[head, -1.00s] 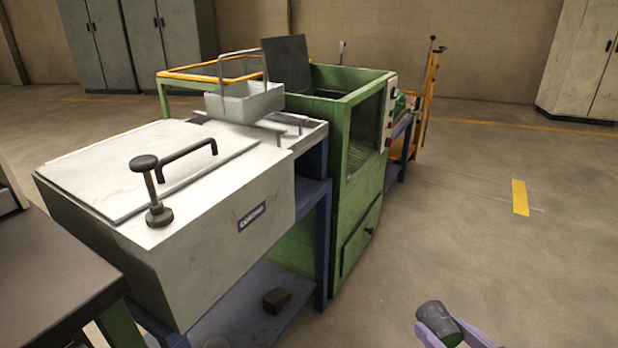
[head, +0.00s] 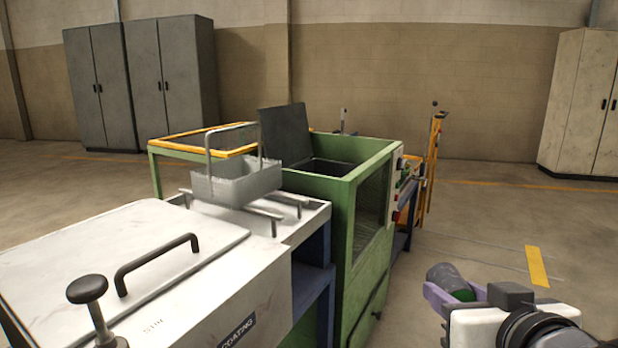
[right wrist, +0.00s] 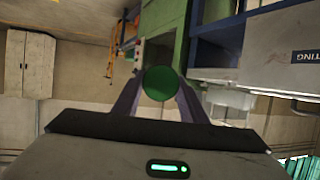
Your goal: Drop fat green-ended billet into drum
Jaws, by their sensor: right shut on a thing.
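A fat dark-grey billet (head: 443,275) with a green end is held at the lower right of the head view. My right gripper (head: 455,290), with purple fingers, is shut on it and holds it in the air, right of the green machine. In the right wrist view the round green end of the billet (right wrist: 161,83) faces the camera between the two fingers. No drum is clearly recognisable; the green machine (head: 362,185) has a raised dark lid (head: 285,135) and a dark opening at its top. My left gripper is not in view.
A white box-shaped unit (head: 200,262) with black handles stands at the front left. A grey wire basket (head: 235,183) sits on rails beside the green machine. A yellow-orange post (head: 436,150) stands behind it. Open floor lies to the right.

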